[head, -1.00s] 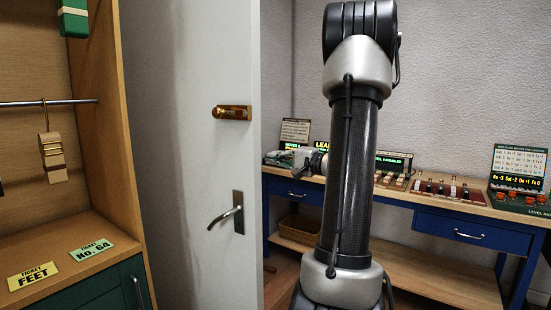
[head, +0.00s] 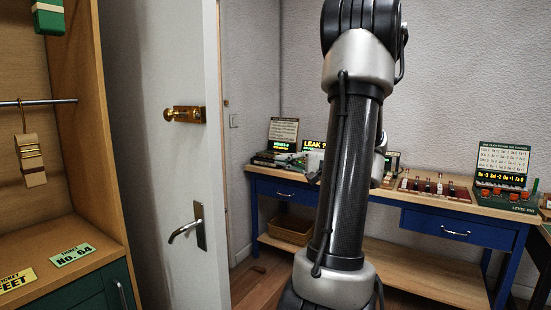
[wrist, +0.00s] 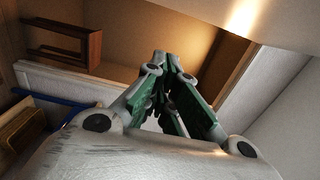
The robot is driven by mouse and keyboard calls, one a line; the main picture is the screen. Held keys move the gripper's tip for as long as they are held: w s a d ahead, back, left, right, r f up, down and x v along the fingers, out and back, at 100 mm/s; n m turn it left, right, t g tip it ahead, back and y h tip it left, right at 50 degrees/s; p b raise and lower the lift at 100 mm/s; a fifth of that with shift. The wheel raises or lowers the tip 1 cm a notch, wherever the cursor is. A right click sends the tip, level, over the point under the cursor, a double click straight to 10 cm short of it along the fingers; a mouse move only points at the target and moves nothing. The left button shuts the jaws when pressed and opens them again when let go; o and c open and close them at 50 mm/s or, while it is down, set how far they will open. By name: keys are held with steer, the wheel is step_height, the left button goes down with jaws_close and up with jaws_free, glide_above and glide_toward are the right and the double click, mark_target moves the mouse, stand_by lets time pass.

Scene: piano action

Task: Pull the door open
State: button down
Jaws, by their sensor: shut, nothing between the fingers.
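The white door (head: 160,255) stands ajar at the left in the head view, its free edge clear of the wall behind. It has a silver lever handle (head: 187,231) on a dark plate and a brass latch (head: 184,115) above. My gripper shows in the wrist view (wrist: 163,75), its green-padded fingers together with nothing between them. In the head view my arm hides most of it, so its distance from the door's edge cannot be told. The handle appears free of any grip.
A wooden cabinet (head: 95,150) with a rail, hanging tags and tickets stands left of the door. A blue-framed workbench (head: 330,190) with small devices and signs runs along the back wall. Wooden floor (head: 258,275) shows between door and bench.

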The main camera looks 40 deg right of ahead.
steer(key=s+a+f+n+g+h, duration=0.2)
steer(key=s+a+f+n+g, duration=0.25)
steer(key=s+a+g, duration=0.35)
steer(key=s+a+f+n+g+h, duration=0.1)
steer(key=s+a+f+n+g, duration=0.3)
steer(key=s+a+f+g, duration=0.45)
steer(key=w+a+r+n+t+h, duration=0.1)
steer(key=w+a+n+h, duration=0.6)
steer(key=a+n, duration=0.5)
steer(key=w+a+r+n+h, duration=0.1)
steer(key=w+a+n+h, duration=0.3)
steer(key=w+a+n, duration=0.8)
steer(key=shift+w+d+f+n+h, duration=0.1)
steer(key=shift+d+f+n, duration=0.25)
steer(key=shift+d+f, duration=1.35)
steer(key=shift+s+d+f+n+h, duration=0.1)
steer(key=shift+d+f+n, duration=0.45)
steer(key=shift+d, duration=2)
steer(key=shift+w+d+f+n+h, duration=0.15)
steer(key=shift+d+f, duration=1.2)
steer(key=shift+d, duration=0.8)
